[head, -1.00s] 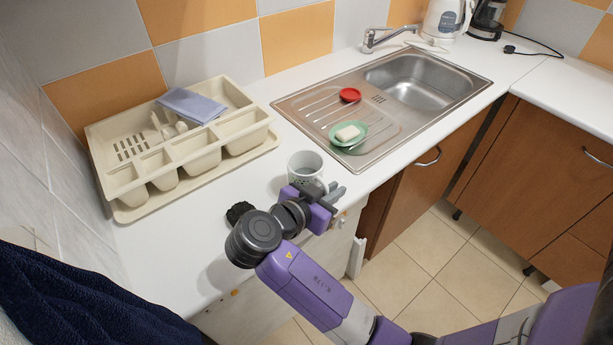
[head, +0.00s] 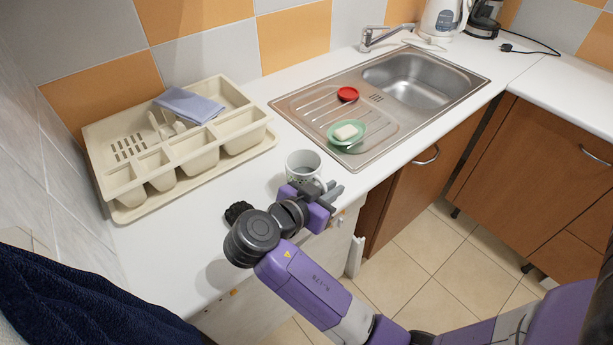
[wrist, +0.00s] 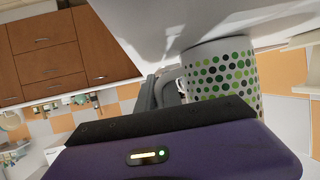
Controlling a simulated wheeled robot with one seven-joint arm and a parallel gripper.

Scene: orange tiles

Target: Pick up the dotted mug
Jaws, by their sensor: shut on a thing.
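The dotted mug (head: 303,165) is white and stands upright near the front edge of the white counter in the head view, left of the sink. In the wrist view the mug (wrist: 222,72) shows green and dark dots, with its handle toward the finger side. My gripper (head: 331,191) is at the mug's front right side, shut on the mug at its handle. The wrist view shows a grey finger (wrist: 160,92) beside the handle. The exact grip on the handle is partly hidden by the gripper body. I cannot tell whether the mug's base is clear of the counter.
A beige cutlery tray (head: 128,213) with a blue cloth (head: 190,104) stands at the left. A dark scrubber (head: 238,211) lies left of my gripper. A navy towel (head: 70,300) hangs lower left.

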